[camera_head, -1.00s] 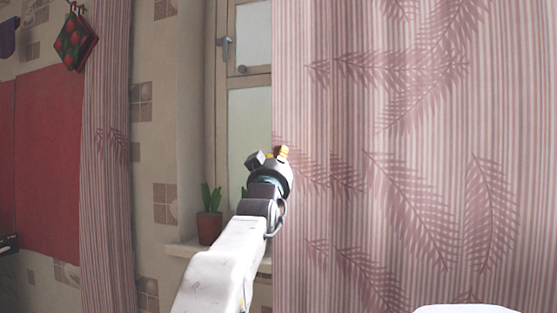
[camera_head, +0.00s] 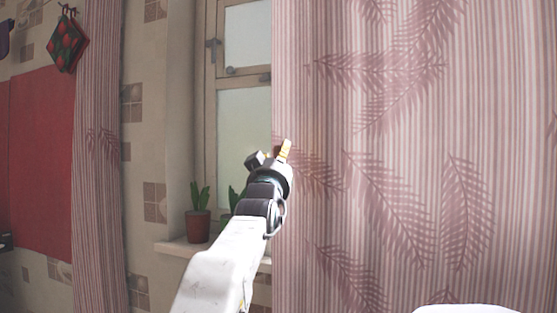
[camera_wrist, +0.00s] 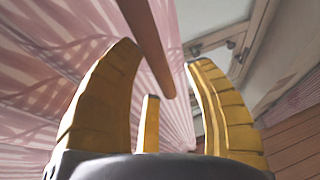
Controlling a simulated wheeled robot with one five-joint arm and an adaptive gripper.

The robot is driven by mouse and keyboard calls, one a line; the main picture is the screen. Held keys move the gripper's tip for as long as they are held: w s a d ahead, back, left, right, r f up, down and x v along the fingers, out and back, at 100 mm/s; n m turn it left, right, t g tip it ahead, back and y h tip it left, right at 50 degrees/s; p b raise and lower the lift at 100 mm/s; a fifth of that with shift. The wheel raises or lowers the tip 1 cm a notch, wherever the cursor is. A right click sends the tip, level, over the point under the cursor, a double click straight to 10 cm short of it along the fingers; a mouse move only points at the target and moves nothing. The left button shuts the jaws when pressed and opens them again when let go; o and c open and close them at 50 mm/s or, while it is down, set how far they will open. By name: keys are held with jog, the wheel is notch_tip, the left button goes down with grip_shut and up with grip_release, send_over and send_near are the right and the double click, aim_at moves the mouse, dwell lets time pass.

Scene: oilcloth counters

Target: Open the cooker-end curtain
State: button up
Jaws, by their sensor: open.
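A wide pink striped curtain (camera_head: 400,150) with a leaf pattern hangs across the right half of the head view. It covers part of the window, and its straight left edge hangs beside my gripper. A narrow, bunched curtain (camera_head: 97,170) of similar cloth hangs at the left. I cannot tell which is the cooker-end one. My gripper (camera_head: 270,152) is open at the wide curtain's left edge; contact is unclear. In the wrist view, its yellow fingers (camera_wrist: 165,90) are spread, with pink cloth (camera_wrist: 40,70) to the left and a brown rod (camera_wrist: 147,40) showing between them.
The window (camera_head: 243,120) shows between the curtains. A potted plant (camera_head: 198,222) stands on the sill (camera_head: 178,247), and another plant (camera_head: 234,198) is partly behind my arm. A red panel (camera_head: 42,160) and a hanging pot holder (camera_head: 67,45) are at the far left.

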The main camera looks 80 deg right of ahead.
jog(key=shift+a, duration=0.1)
jog(key=v, duration=1.1)
jog(key=shift+a, duration=0.4)
jog(key=shift+f, duration=0.15)
dwell(0.7)
